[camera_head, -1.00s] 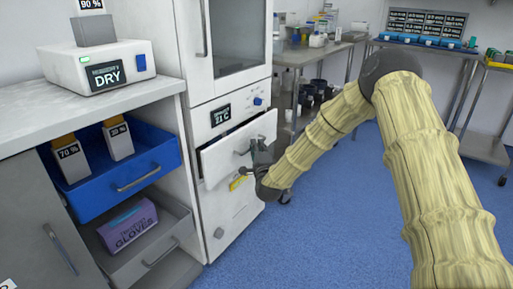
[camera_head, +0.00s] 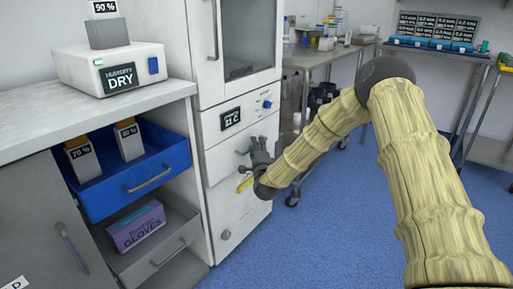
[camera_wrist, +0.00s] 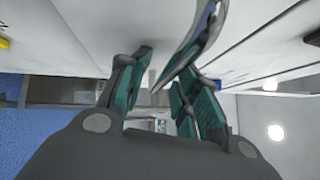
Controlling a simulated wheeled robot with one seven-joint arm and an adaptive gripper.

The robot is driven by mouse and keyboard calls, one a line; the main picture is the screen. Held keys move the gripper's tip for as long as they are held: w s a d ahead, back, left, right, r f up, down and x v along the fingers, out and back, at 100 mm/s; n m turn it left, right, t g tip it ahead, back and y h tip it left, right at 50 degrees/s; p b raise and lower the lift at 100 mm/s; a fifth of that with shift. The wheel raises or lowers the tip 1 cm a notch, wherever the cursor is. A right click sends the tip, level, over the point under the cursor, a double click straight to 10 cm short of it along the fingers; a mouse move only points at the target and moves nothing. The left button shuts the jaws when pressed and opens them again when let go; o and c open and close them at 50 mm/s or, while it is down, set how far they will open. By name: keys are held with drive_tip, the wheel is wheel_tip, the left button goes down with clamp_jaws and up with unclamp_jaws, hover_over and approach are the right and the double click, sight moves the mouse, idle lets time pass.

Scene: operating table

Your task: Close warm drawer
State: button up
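The warm drawer (camera_head: 222,160) is the white drawer front below the temperature display (camera_head: 231,118) in the tall white cabinet. In the head view its front looks flush, or nearly flush, with the cabinet; no inside shows. Its handle (camera_head: 243,152) is partly hidden by my gripper (camera_head: 258,150), which is at the drawer front. In the wrist view the metal handle (camera_wrist: 192,38) comes down close to the gap between my fingers (camera_wrist: 160,88). The green-padded fingers stand apart, and I cannot tell whether they touch the handle.
To the left, a blue drawer (camera_head: 110,203) with labelled bottles and a grey drawer (camera_head: 185,228) with a gloves box (camera_head: 136,225) stand open. A humidity device (camera_head: 110,68) sits on the counter. Blue floor (camera_head: 330,230) is free at right.

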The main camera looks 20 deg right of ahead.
drive_tip(key=v, duration=1.2)
idle(0.3)
drive_tip(key=s+a+f+n+g+y, duration=0.2)
drive_tip(key=s+a+f+n+g, duration=0.15)
drive_tip(key=s+f, duration=0.4)
drive_tip(key=s+a+f+n+g+y, duration=0.1)
drive_tip(key=s+a+f+n+g, duration=0.25)
drive_tip(key=f, duration=0.65)
drive_tip(key=s+a+f+n+g+y, duration=0.2)
drive_tip(key=s+f+n, duration=0.2)
drive_tip(key=s+f, duration=0.4)
drive_tip(key=s+f+n+g, duration=0.3)
drive_tip(key=s+f+n, duration=0.1)
drive_tip(key=s, duration=0.7)
drive_tip(key=s+d+f+n+g+h, duration=0.1)
drive_tip(key=s+f+n+g, duration=0.25)
drive_tip(key=s, duration=0.85)
drive_tip(key=s+f+n+g, duration=0.3)
drive_tip(key=s+g, duration=0.1)
drive_tip(key=s, duration=0.7)
wheel_tip(320, 180, up, 35)
drive_tip(key=p, duration=3.6)
drive_tip(key=shift+d+r, duration=0.15)
drive_tip(key=shift+r, duration=0.1)
